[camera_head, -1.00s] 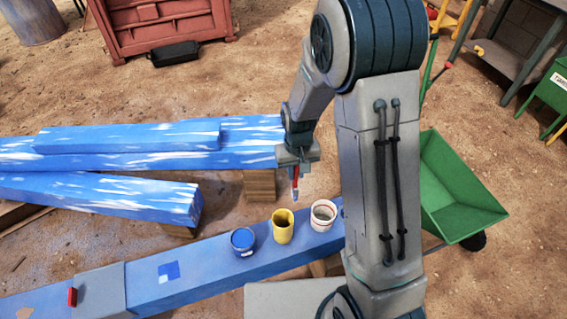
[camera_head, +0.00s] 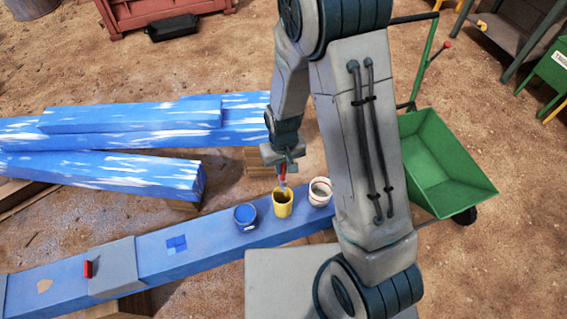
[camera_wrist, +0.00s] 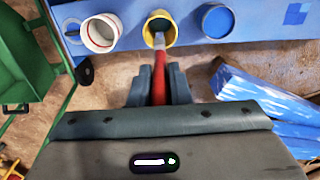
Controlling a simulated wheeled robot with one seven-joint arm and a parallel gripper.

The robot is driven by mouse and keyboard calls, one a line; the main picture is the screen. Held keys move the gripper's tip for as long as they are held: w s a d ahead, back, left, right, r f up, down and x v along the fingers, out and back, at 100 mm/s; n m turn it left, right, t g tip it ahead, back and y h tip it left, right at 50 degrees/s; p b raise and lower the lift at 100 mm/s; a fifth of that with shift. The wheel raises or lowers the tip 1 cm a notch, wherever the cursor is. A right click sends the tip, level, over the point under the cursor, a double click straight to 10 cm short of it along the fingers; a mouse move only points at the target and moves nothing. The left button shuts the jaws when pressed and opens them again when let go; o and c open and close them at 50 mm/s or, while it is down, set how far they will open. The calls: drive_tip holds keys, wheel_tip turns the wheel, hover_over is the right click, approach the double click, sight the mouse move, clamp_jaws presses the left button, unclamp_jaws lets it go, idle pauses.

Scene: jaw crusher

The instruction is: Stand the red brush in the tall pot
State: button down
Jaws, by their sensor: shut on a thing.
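My gripper (camera_head: 284,168) is shut on the red brush (camera_head: 282,182), which points bristles down. In the wrist view my gripper (camera_wrist: 158,88) has a finger on each side of the red handle (camera_wrist: 159,72). The brush's pale tip overlaps the mouth of the yellow pot (camera_head: 282,210), the tallest-looking of the pots. This pot also shows in the wrist view (camera_wrist: 151,34). I cannot tell whether the tip is just above the rim or inside it. The pot stands upright on the blue beam (camera_head: 215,248).
A white pot with a red band (camera_head: 320,194) stands right of the yellow pot, and a blue pot (camera_head: 245,218) stands left. A grey block (camera_head: 112,268) with a red piece (camera_head: 88,269) is farther left. Blue beams (camera_head: 100,177) lie behind. A green wheelbarrow (camera_head: 445,170) stands right.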

drive_tip(key=shift+f+b, duration=5.2)
drive_tip(key=shift+f, duration=1.35)
drive_tip(key=c, duration=1.3)
unclamp_jaws()
wheel_tip(320, 180, up, 14)
drive_tip(key=shift+f+p, duration=0.1)
drive_tip(key=shift+p, duration=0.45)
wheel_tip(320, 180, up, 10)
drive_tip(key=m+t+p, duration=0.1)
drive_tip(key=m+p, duration=0.1)
hover_over(283, 188)
drive_tip(key=s+d, duration=0.2)
drive_tip(key=d, duration=0.4)
drive_tip(key=shift+m+t, duration=0.7)
drive_tip(key=shift+t, duration=0.2)
drive_tip(key=s+d+r, duration=0.4)
drive_tip(key=s+r, duration=0.1)
drive_tip(key=s+d+r+p, duration=0.1)
drive_tip(key=s+d+r, duration=0.1)
drive_tip(key=s+r, duration=0.1)
drive_tip(key=shift+s+r, duration=0.2)
drive_tip(key=shift+r, duration=0.05)
